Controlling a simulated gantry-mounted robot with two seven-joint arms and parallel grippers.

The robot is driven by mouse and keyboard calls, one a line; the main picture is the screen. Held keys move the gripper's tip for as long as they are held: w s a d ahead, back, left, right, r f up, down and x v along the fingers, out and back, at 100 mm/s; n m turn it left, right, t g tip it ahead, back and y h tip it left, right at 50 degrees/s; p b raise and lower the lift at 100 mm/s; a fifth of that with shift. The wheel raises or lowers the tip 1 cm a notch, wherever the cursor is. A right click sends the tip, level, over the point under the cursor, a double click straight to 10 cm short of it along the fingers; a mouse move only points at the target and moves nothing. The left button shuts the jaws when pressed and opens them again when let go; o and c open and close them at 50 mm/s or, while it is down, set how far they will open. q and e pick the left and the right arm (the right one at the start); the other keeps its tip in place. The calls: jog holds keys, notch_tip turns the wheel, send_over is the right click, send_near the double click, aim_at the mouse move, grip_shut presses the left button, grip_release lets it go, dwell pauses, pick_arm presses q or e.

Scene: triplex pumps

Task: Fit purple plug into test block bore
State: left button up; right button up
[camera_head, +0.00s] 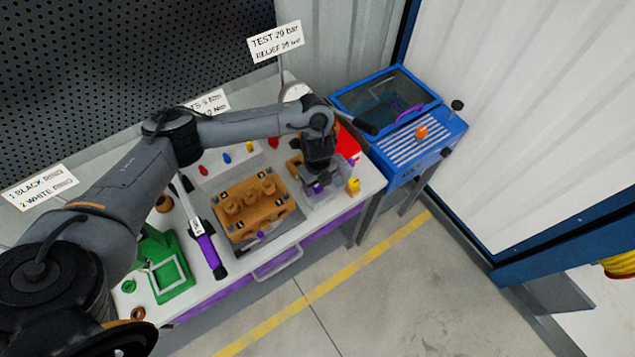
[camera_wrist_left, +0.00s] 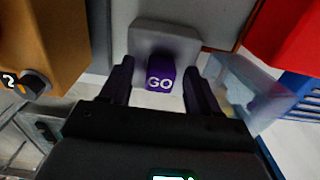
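My left gripper (camera_head: 318,180) points down at the right end of the bench in the head view, beside the orange-brown pump block. In the left wrist view its two dark fingers (camera_wrist_left: 160,88) are apart. A purple block marked GO (camera_wrist_left: 160,72), which looks like the purple plug, sits between them with a gap on each side, in front of a grey block (camera_wrist_left: 150,40). A pale translucent block (camera_wrist_left: 248,85) stands right of the fingers; I cannot tell whether it or the grey one is the test block. No bore is visible. My right gripper is not in view.
The orange-brown pump block (camera_head: 240,222) stands close left of the gripper. A yellow part (camera_head: 353,185) and a red tray (camera_head: 347,146) are near on the right. A purple-handled tool (camera_head: 210,255) and green fixture (camera_head: 167,275) lie further left. A blue wash station (camera_head: 425,145) adjoins the bench.

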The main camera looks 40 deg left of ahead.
pick_arm(q)
notch_tip(320, 180, up, 12)
jog(key=p, duration=0.5)
jog(key=shift+r, duration=0.15)
dwell(0.5)
